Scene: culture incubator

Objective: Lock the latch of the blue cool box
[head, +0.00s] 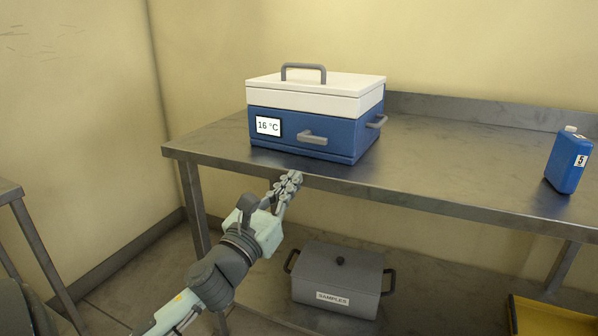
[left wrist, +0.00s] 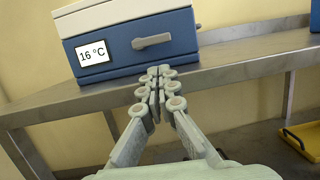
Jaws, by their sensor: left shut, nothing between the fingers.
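The blue cool box (head: 294,148) stands on the metal bench, its white lid (head: 330,88) down on it. Its front carries a "16 °C" display (head: 268,126) and a grey lever-like latch (head: 312,137), lying about level. The box (left wrist: 115,61) and latch (left wrist: 152,41) also show in the left wrist view. My left gripper (head: 290,178) is shut and empty, in front of the bench's front edge, below the latch and apart from it. My right gripper is not in view.
The bench edge (head: 420,201) lies close to my left gripper. A blue bottle marked 5 (head: 567,164) stands at the bench's right. A grey "SAMPLES" box (head: 340,270) sits on the lower shelf, near a yellow tray (head: 545,318). The bench between cool box and bottle is clear.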

